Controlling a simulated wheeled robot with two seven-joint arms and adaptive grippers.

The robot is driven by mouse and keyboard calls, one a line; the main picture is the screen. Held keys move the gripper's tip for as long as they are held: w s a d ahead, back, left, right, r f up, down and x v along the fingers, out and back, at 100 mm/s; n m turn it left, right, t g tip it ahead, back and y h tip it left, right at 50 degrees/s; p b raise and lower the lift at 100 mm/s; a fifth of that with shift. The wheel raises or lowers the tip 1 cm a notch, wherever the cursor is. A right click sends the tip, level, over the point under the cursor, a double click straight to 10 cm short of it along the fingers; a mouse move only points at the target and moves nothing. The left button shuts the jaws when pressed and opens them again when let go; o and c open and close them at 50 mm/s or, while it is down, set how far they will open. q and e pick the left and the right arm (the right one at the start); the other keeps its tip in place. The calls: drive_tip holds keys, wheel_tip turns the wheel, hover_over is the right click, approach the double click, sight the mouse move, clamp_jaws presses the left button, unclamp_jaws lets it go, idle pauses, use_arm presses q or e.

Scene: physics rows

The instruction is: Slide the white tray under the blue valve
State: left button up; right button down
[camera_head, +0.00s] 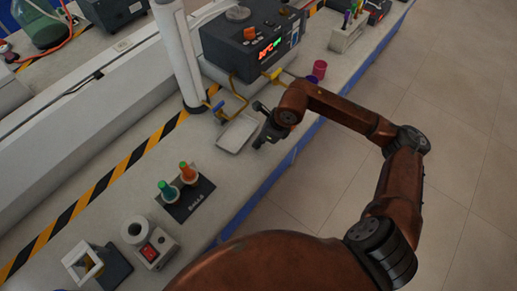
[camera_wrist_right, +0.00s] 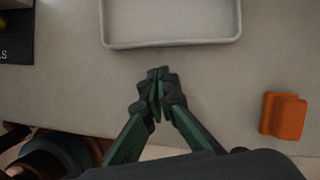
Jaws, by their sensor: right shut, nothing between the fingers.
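The white tray (camera_head: 237,134) lies flat on the bench, just in front of the blue valve (camera_head: 218,106) on the pipework. In the head view it is slightly below and right of the valve; I cannot tell whether any of it is beneath. My right gripper (camera_head: 262,138) is beside the tray's right side, low over the bench. In the right wrist view the tray's near rim (camera_wrist_right: 172,43) crosses the top, and the shut, empty fingers (camera_wrist_right: 158,78) are a short gap from it. The valve is not in the wrist view. My left gripper is not in view.
A yellow valve (camera_head: 273,74) sits on the device (camera_head: 255,40) behind. A black stand (camera_head: 188,200) with two coloured pieces is nearer me. A white post (camera_head: 180,55) rises left of the valve. An orange block (camera_wrist_right: 284,116) lies right of my fingers in the wrist view.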

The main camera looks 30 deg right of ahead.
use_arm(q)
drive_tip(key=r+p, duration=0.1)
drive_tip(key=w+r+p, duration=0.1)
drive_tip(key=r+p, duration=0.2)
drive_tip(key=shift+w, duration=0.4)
use_arm(e)
wheel_tip(320, 180, up, 8)
idle(0.4)
